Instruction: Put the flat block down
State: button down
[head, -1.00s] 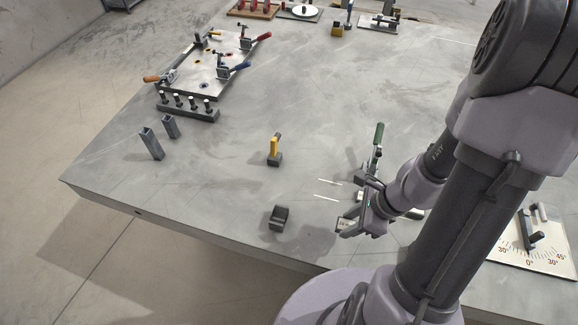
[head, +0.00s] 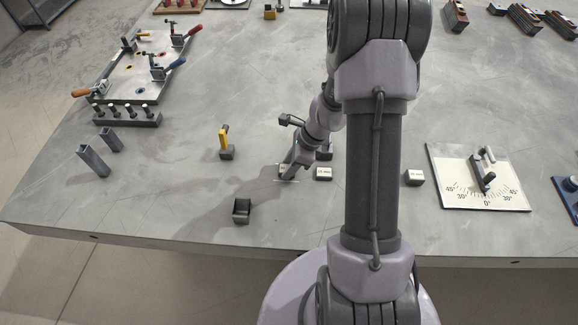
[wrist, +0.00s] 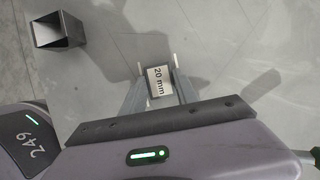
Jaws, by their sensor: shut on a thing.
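The flat block (wrist: 158,80), with a white top marked "20 mm", is between the fingers of my gripper (wrist: 158,95) in the wrist view. My gripper is shut on it. In the head view my gripper (head: 287,174) points down at the table, low between two short white lines (head: 287,181). The block is mostly hidden by the fingers there. In the wrist view a white line shows close by each side of the block. I cannot tell whether the block touches the table or is just above it.
A white-topped block (head: 323,174) stands close to the right of my gripper, another (head: 414,178) farther right. A dark open-topped holder (head: 241,211) is at front left, a yellow-handled piece (head: 225,143) at left. An angle-scale plate (head: 477,178) lies at right.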

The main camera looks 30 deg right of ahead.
jog(key=shift+f, duration=0.2)
jog(key=c, duration=0.9)
grip_release()
